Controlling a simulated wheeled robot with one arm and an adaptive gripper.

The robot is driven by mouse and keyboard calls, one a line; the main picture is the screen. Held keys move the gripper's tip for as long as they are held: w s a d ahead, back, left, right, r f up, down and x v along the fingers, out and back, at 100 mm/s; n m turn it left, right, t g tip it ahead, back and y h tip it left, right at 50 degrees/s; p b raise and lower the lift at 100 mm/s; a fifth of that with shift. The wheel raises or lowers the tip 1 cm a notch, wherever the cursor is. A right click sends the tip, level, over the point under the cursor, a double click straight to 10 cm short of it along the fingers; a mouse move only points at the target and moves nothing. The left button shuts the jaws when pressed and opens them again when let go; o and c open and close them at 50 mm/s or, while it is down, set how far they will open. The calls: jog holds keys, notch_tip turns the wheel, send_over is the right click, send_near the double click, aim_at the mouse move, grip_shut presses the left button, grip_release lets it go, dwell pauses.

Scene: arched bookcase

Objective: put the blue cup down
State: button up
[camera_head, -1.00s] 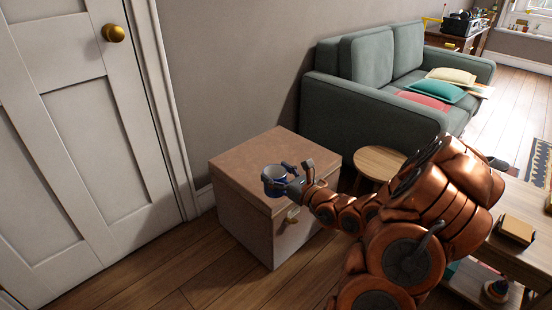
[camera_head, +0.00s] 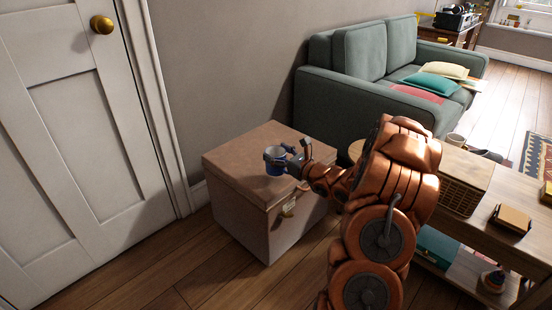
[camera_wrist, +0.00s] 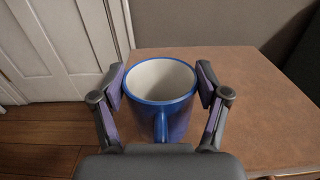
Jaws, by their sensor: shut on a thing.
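The blue cup (camera_head: 275,166) has a white inside and stands upright between the fingers of my gripper (camera_head: 282,161). In the wrist view the cup (camera_wrist: 160,90) has its handle turned toward my palm, and my gripper (camera_wrist: 162,88) is shut on its two sides. The cup is over the top of a pinkish-brown chest (camera_head: 235,168), near its front edge. The chest top (camera_wrist: 255,85) also fills much of the wrist view. The cup's base is hidden, so I cannot tell whether it touches the top.
A white door (camera_head: 75,140) with a brass knob is on the left. A green sofa (camera_head: 360,85) stands behind the chest. A wooden table (camera_head: 510,215) with a small box is on the right. The back and left of the chest top are clear.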

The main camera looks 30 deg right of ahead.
aim_at(277, 156)
jog(key=w, duration=0.1)
jog(key=w+d, duration=0.1)
jog(key=w, duration=0.1)
jog(key=shift+w+d+f+b, duration=0.15)
jog(key=shift+w+d+b, duration=0.15)
jog(key=shift+d+b, duration=0.1)
jog(key=shift+f+b, duration=0.9)
jog(key=shift+f, duration=0.9)
jog(key=o, duration=1.3)
jog(key=shift+o, duration=0.2)
jog(key=shift+r, duration=0.1)
